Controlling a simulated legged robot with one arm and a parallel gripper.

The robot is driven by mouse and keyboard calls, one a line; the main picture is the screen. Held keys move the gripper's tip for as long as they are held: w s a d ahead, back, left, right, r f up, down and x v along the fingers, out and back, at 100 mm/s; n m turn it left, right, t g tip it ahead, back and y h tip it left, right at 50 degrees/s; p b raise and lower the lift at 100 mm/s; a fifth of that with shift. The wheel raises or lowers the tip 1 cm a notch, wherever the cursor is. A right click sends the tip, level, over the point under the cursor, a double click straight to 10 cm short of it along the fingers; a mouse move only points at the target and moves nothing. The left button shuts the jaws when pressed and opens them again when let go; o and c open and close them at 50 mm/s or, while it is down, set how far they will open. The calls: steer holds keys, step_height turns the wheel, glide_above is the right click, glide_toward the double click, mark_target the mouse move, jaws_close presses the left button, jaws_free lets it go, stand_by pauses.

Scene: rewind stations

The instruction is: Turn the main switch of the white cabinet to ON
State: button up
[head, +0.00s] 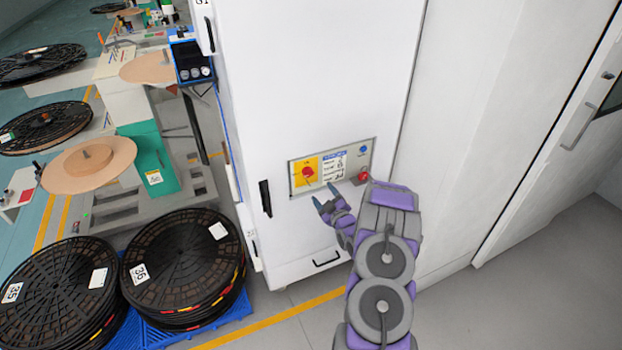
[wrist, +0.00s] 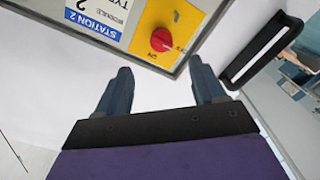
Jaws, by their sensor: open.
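The white cabinet (head: 310,80) stands upright in the middle of the head view. Its control panel (head: 333,167) carries the main switch, a red knob (head: 308,171) on a yellow plate. In the wrist view the red knob (wrist: 161,40) shows beyond the fingertips, with a small pointer on it and lettering around it too small to read surely. My gripper (head: 324,208) is open and empty, just below the panel in the head view. In the wrist view my gripper's two fingers (wrist: 158,80) are spread apart, and nothing is between them. They are apart from the knob.
A red button (head: 363,174) and a blue one (head: 363,149) sit at the panel's right. A black door handle (head: 265,198) is left of the panel. Stacked black reels (head: 183,262) stand on a blue pallet at left. Grey floor lies at lower right.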

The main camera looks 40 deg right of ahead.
mark_target(310, 175)
steer(key=x, duration=0.3)
steer(key=b+x, duration=0.1)
steer(key=x, duration=0.5)
steer(key=shift+w+a, duration=0.2)
steer(key=shift+w, duration=0.15)
steer(key=shift+w+d+b, duration=0.25)
steer(key=shift+w+b, duration=0.05)
steer(key=shift+w, duration=0.3)
steer(key=shift+w+a, duration=0.1)
steer(key=shift+w, duration=0.15)
steer(key=shift+r, duration=0.1)
steer(key=c, duration=1.1)
